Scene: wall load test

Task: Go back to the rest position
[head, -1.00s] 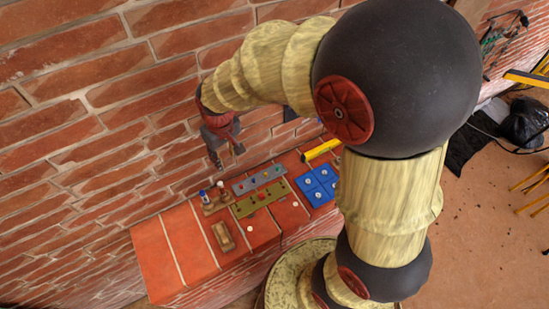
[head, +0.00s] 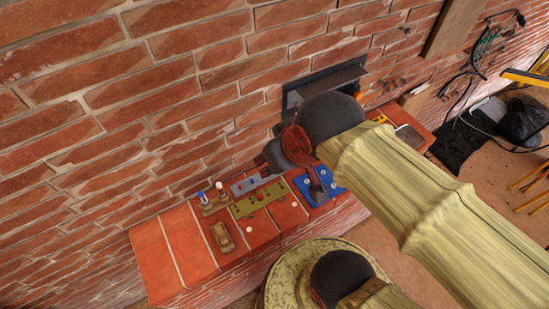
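My gripper (head: 317,190) shows only in part in the head view, a dark red and grey shape over the blue panel, beyond the end of my arm. I cannot make out its fingers well enough to tell whether it is open or shut. No held object can be seen. My arm stretches from the lower right toward the wall and hides part of the ledge.
A brick ledge (head: 180,245) runs along the brick wall (head: 150,110). It carries an olive strip (head: 257,199), a grey strip (head: 250,184), a blue panel (head: 336,176) and small wooden blocks (head: 222,237). A dark open box (head: 330,78) is on the wall. Cables (head: 470,75) hang at right.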

